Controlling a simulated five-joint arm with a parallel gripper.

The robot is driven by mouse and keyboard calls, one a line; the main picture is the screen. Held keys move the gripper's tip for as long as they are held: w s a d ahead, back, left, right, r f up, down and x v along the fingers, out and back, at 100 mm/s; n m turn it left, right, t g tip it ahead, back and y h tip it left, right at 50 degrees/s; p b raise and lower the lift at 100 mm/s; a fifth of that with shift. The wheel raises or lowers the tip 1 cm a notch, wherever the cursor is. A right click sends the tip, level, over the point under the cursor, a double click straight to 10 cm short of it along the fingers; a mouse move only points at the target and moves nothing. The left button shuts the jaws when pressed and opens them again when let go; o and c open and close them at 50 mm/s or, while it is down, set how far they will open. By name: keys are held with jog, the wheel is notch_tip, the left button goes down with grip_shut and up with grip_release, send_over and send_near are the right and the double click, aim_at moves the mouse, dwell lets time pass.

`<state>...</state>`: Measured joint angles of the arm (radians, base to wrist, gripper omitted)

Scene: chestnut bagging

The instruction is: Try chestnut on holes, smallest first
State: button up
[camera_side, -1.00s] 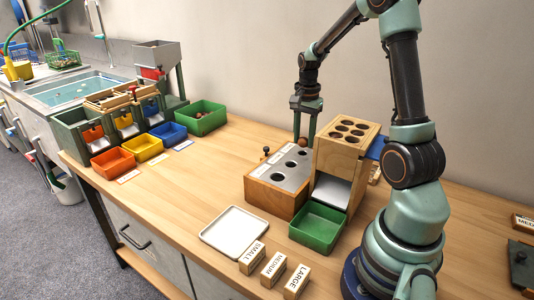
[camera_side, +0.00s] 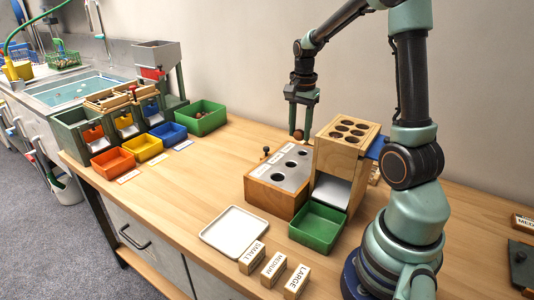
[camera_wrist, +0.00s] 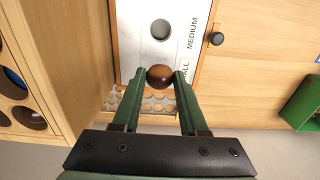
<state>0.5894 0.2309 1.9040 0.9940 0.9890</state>
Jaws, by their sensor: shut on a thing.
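A brown chestnut (camera_wrist: 160,77) is held between the two fingertips of my gripper (camera_wrist: 159,78). In the side view my gripper (camera_side: 298,131) points down with the chestnut just above the far end of the hole block (camera_side: 268,197). This wooden block has a grey top with three dark holes. In the wrist view the grey plate (camera_wrist: 137,46) shows one open hole and the word MEDIUM. The chestnut appears beside the partly covered SMALL label; the small hole is hidden there.
A taller wooden stand (camera_side: 336,157) with several holes on top is close to the right of the block. A green bin (camera_side: 318,228) and a white tray (camera_side: 235,232) are in front. Orange, yellow and blue bins stand at left. The table between is clear.

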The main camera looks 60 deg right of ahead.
jog(key=a+f, duration=0.4)
jog(key=shift+a, duration=0.3)
dwell(0.5)
jog(key=shift+s+f, duration=0.15)
jog(key=shift+f, duration=0.4)
dwell(1.1)
jog(key=o, duration=1.2)
jog(key=shift+c, duration=0.2)
jog(key=shift+o, duration=0.3)
jog(key=shift+o, duration=0.9)
